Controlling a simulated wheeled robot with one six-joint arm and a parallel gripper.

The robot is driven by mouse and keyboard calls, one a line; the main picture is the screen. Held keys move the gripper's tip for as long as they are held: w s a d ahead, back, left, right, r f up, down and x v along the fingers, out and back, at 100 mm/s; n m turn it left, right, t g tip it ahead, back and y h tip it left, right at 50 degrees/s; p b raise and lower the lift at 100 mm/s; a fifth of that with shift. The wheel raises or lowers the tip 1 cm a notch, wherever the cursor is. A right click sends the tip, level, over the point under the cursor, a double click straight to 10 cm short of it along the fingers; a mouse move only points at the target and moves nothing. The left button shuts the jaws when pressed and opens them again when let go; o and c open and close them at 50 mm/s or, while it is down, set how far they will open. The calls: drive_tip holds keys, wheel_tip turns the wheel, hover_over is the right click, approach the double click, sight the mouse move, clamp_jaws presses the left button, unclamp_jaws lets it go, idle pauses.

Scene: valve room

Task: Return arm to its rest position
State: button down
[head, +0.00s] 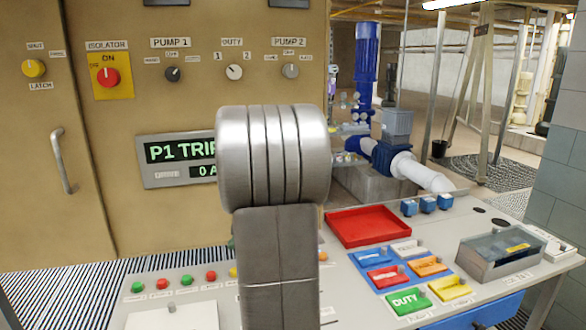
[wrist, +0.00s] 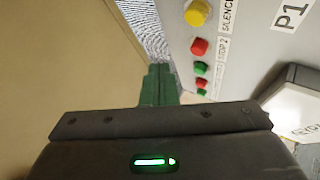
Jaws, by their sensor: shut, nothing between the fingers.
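My arm rises through the middle of the head view and covers part of the panel and console. My gripper (wrist: 158,70) shows in the wrist view, its green fingers together with nothing between them. It points past the row of push buttons, with the tan cabinet on the left and the console on the right. The fingers look apart from both. In the head view the gripper is almost wholly hidden behind my arm.
The tan cabinet (head: 110,200) carries a display (head: 168,152), knobs and a red isolator (head: 108,77). The console holds push buttons (head: 187,280), a red tray (head: 368,226), coloured tags (head: 407,300), blue blocks (head: 428,204) and a clear-lidded box (head: 505,252). Blue pumps (head: 385,155) stand behind.

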wheel_tip(320, 180, up, 4)
drive_tip(key=shift+s+f+p, duration=0.1)
drive_tip(key=shift+f+p, duration=0.15)
drive_tip(key=shift+p, duration=0.1)
wheel_tip(320, 180, down, 6)
drive_tip(key=shift+r+b, duration=0.1)
drive_tip(key=shift+b, duration=2.4)
drive_tip(key=b, duration=0.3)
